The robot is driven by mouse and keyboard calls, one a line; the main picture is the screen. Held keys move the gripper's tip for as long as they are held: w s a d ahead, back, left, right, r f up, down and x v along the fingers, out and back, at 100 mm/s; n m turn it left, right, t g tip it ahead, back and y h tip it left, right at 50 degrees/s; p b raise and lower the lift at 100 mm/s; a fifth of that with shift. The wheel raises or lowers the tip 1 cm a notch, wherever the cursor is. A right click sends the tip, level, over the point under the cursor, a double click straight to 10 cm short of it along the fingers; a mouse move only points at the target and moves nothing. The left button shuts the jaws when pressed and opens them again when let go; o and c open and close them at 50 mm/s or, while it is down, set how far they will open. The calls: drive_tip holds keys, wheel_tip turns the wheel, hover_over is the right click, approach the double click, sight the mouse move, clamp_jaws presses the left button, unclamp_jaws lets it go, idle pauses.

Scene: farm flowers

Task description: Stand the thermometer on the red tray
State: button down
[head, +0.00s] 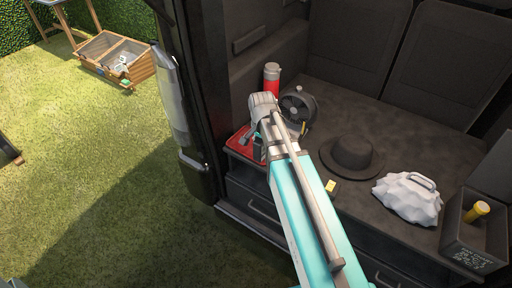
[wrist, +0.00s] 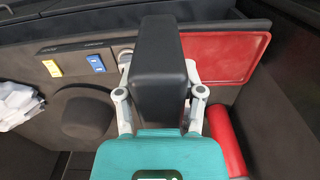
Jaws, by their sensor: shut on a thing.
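My gripper (wrist: 158,88) is shut on a black, block-like thing (wrist: 157,48), which I take to be the thermometer. It fills the middle of the wrist view between the two grey fingers. In the head view my gripper (head: 259,138) is at the left front of the vehicle's cargo floor, with little of the held thing showing. The flat red tray (wrist: 228,42) lies right of the held thing in the wrist view, partly hidden by it. In the head view the tray (head: 238,144) shows beside my gripper. I cannot tell whether the thing touches the tray.
A red flask (head: 271,80) and a dark fan (head: 298,108) stand behind my gripper. A dark hat (head: 351,154), a white bag (head: 408,198) and a dark box (head: 475,236) are to the right. A yellow tag (wrist: 52,68) and a blue tag (wrist: 96,63) lie near the front edge.

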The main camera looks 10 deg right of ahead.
drive_tip(key=w+f+b, duration=0.9)
drive_tip(key=w, duration=0.4)
drive_tip(key=shift+d, duration=0.3)
drive_tip(key=shift+w, duration=0.15)
drive_tip(key=shift+w+f+b, duration=0.35)
drive_tip(key=shift+f+b, duration=0.15)
drive_tip(key=shift+f, duration=0.05)
drive_tip(key=shift+f+b, duration=1.5)
drive_tip(key=shift+f, duration=0.1)
